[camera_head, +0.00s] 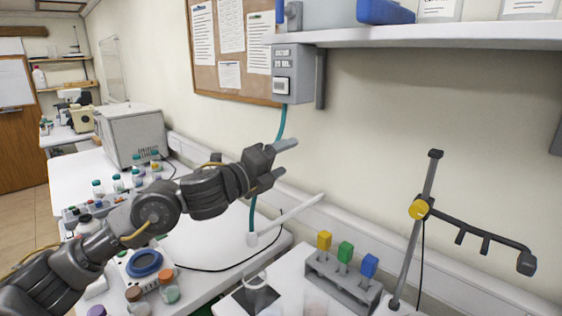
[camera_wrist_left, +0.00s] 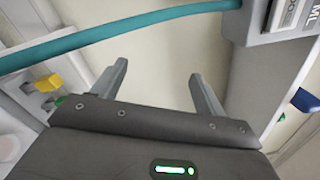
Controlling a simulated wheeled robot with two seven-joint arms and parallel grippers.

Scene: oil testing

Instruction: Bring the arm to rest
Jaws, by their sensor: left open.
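My left arm comes in from the left in the head view and reaches over the white bench. My left gripper (camera_head: 283,160) is raised above the bench, in front of the wall. Its two fingers are apart with nothing between them. The left wrist view also shows the open fingers of the left gripper (camera_wrist_left: 158,90), with only pale wall between them. A teal hose (camera_head: 281,122) hangs from a grey wall box (camera_head: 293,75) close to the gripper, and the gripper hides part of it. My right gripper is in neither view.
A grey rack (camera_head: 342,283) with yellow, green and blue-topped items stands at front right. A metal stand (camera_head: 407,258) is right of it. A shelf (camera_head: 430,36) juts out above. Bottles (camera_head: 169,291) and a blue-ringed device (camera_head: 144,263) sit below my arm. A grey box-shaped machine (camera_head: 130,134) stands behind.

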